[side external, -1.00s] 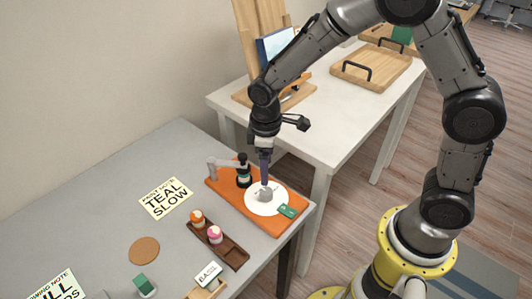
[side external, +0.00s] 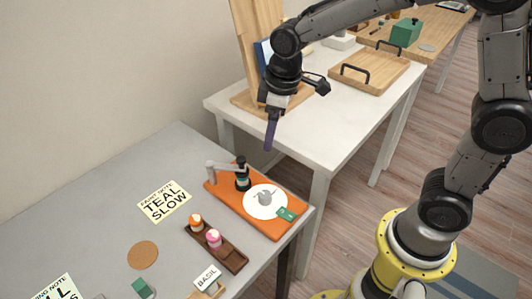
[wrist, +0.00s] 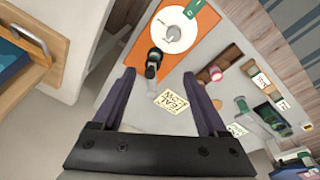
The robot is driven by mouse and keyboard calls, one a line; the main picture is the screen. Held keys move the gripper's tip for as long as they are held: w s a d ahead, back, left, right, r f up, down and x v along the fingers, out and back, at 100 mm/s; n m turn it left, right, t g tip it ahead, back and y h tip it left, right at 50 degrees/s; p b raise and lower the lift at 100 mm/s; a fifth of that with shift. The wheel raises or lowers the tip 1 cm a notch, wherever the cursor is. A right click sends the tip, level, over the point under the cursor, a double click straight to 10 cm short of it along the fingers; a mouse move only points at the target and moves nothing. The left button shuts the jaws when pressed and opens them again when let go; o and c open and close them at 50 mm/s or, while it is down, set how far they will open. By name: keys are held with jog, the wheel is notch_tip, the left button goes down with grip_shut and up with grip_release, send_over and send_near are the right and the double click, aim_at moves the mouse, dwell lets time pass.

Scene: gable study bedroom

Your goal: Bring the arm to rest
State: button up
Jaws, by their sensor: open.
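My gripper (side external: 270,135) is raised well above the orange board, near the edge of the white table in the side view. In the wrist view my gripper (wrist: 160,95) has its two purple fingers apart with nothing between them. The orange board (side external: 225,198) lies on the grey desk, with a white disc (side external: 255,209) on it and a small grey piece (side external: 265,198) at the disc's middle. A black-and-teal bottle-like piece (side external: 242,178) stands at the board's back edge. A green tag (side external: 286,214) lies at the disc's edge.
A dark wooden tray (side external: 232,261) with orange-topped and pink-topped pots sits on the grey desk (side external: 120,205). A "TEAL SLOW" card (side external: 164,202) and a round cork mat (side external: 142,255) lie nearby. The white table (side external: 320,125) behind bears a wooden tray (side external: 385,78) with black handles.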

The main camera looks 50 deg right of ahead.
jog(key=s+d+r+m+t, duration=0.1)
jog(key=s+d+r+t, duration=0.15)
jog(key=s+r, duration=0.35)
jog(key=s+d+m, duration=0.1)
jog(key=s+m, duration=0.1)
jog(key=s, duration=0.5)
jog(key=s+d+r+m+t, duration=0.1)
jog(key=s+m, duration=0.2)
jog(key=s, duration=0.4)
jog(key=shift+s+d, duration=0.3)
jog(key=shift+d, duration=0.1)
